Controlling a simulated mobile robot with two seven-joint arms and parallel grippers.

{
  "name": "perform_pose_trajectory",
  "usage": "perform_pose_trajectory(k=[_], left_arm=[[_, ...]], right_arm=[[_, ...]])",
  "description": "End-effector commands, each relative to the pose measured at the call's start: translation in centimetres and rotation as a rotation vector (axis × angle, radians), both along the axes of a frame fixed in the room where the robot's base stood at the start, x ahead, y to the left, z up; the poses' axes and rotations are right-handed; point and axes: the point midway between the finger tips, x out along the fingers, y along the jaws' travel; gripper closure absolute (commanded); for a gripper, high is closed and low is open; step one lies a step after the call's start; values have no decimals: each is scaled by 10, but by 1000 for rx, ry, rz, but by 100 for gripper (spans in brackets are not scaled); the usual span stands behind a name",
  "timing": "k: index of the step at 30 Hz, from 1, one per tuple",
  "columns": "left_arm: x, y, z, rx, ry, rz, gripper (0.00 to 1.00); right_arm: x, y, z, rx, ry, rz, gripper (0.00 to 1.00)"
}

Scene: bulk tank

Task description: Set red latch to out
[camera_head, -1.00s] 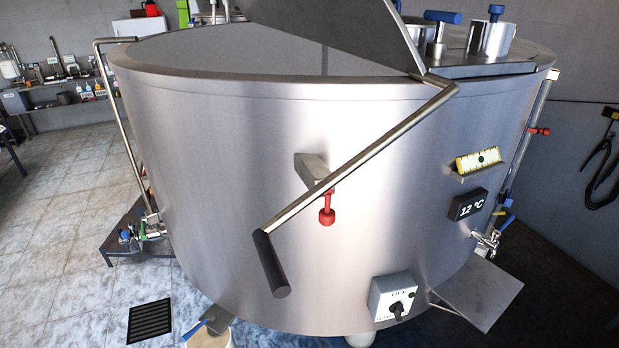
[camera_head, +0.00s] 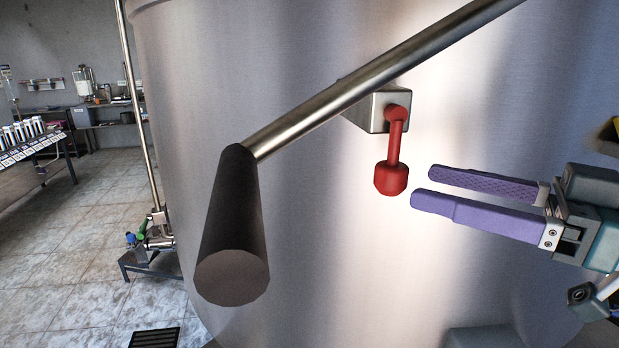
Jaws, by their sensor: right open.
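The red latch (camera_head: 393,160) hangs from a small metal block (camera_head: 374,108) on the side of the steel tank (camera_head: 330,240). Its arm points down and ends in a thick red knob. My right gripper (camera_head: 420,187) comes in from the right with two purple fingers. It is open and empty, with its fingertips just right of the red knob and apart from it in the picture. My left gripper is not in view.
A steel bar (camera_head: 330,110) with a black grip (camera_head: 232,230) slants across the tank front, passing in front of the latch's block. A floor drain (camera_head: 154,338) lies at lower left. Tiled floor is open at left, with benches behind.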

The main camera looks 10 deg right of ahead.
Motion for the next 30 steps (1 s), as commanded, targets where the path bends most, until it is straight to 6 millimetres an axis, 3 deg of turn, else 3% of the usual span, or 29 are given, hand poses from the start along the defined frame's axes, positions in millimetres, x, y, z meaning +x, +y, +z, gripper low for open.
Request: perform_pose_trajectory(k=[14, 26, 30], left_arm=[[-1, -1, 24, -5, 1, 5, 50], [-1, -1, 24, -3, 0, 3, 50], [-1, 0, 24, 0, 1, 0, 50]], right_arm=[[55, 60, 3, 2, -1, 1, 28], [61, 67, 1, -1, 1, 0, 28], [61, 67, 1, -1, 1, 0, 44]])
